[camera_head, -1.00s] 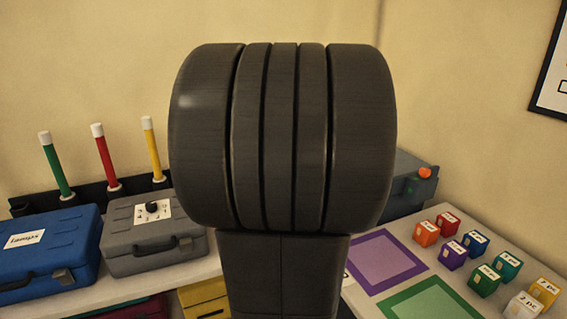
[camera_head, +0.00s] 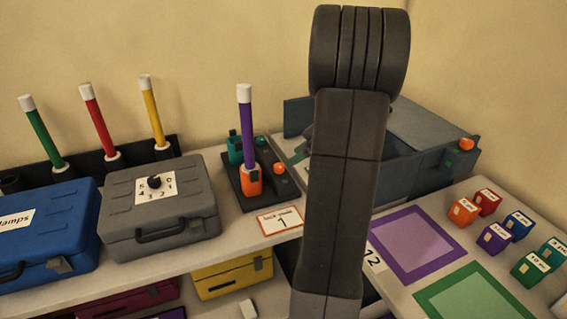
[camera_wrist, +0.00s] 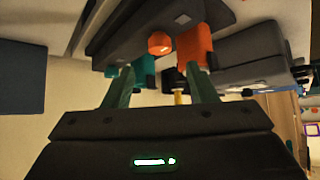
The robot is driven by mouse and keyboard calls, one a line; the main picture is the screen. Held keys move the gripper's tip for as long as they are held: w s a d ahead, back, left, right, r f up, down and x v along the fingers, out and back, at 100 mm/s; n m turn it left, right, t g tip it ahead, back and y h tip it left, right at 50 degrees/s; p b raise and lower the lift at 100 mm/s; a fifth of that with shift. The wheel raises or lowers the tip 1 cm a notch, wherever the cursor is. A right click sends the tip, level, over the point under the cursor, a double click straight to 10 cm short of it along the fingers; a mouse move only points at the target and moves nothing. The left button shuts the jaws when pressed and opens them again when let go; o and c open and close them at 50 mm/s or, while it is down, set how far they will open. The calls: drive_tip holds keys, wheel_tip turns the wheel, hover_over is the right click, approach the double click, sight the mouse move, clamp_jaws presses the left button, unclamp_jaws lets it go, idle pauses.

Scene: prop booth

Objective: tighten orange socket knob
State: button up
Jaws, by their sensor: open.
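The orange socket (camera_head: 250,181) stands on a dark base plate (camera_head: 284,189) in the head view, with a white-topped purple rod (camera_head: 247,130) upright in it. The round orange knob (camera_head: 279,168) is just right of the socket. In the wrist view, the orange knob (camera_wrist: 160,43) lies ahead between the fingertips, with the orange socket (camera_wrist: 194,46) to its right. My gripper (camera_wrist: 159,68) is open, its two green fingers apart and nothing visibly held. I cannot tell whether it touches anything. In the head view my arm hides the gripper.
A teal socket (camera_head: 235,150) and teal knob (camera_head: 260,141) share the plate. A grey case (camera_head: 160,222) and a blue case (camera_head: 50,235) stand to the left. A card marked 1 (camera_head: 281,221) lies in front. A grey box (camera_head: 425,165) stands right, behind my arm.

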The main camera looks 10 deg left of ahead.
sight(279, 166)
drive_tip(key=x, duration=0.7)
drive_tip(key=c, duration=1)
